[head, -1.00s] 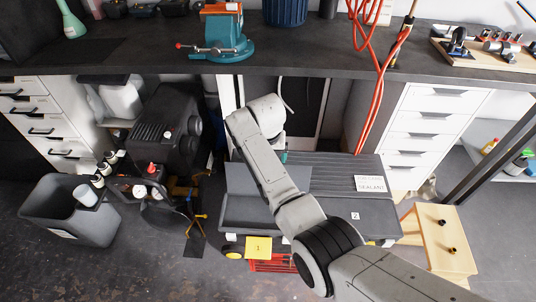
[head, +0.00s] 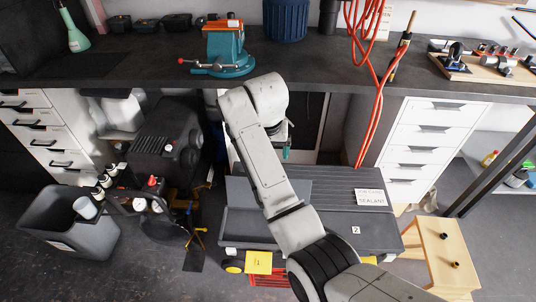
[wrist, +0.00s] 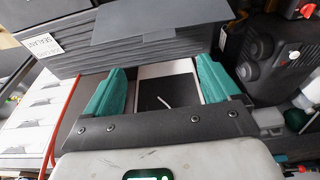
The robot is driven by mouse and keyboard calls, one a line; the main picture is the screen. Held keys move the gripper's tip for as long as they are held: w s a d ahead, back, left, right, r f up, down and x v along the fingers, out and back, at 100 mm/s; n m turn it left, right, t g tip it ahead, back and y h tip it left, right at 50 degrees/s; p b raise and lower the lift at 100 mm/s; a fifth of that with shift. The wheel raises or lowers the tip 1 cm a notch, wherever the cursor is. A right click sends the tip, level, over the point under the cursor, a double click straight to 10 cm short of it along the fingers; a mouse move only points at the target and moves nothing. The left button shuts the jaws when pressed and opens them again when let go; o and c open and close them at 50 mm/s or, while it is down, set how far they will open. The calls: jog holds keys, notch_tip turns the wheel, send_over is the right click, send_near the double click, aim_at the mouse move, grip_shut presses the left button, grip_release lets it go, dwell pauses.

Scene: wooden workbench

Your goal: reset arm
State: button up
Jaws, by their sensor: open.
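My gripper (wrist: 157,95) is open in the wrist view, with its two teal fingers apart and nothing between them. A white-edged panel with a dark face shows beyond the gap. In the head view my arm reaches up from the lower right and bends in front of the workbench (head: 160,62). The gripper there is mostly hidden behind my arm; a teal fingertip (head: 286,153) shows below the bench edge, above the grey bins.
A teal vise (head: 226,50), red cords (head: 366,120) and a tool board (head: 485,66) are on or over the bench. White drawers (head: 428,140) stand right; a black machine (head: 160,140) stands left.

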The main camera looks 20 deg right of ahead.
dwell(0.4)
jog(key=s+d+f+n, duration=0.1)
jog(key=s+d+f, duration=0.2)
jog(key=s+f, duration=0.55)
jog(key=s+d+f+n, duration=0.1)
jog(key=s+d+f, duration=0.3)
jog(key=s, duration=0.8)
jog(key=s+f+n+g, duration=0.1)
jog(key=s+n, duration=0.1)
jog(key=s, duration=1.9)
jog(key=shift+f+n+y, duration=0.15)
jog(key=shift+n+y, duration=0.15)
jog(key=shift+y, duration=0.1)
jog(key=shift+s, duration=0.1)
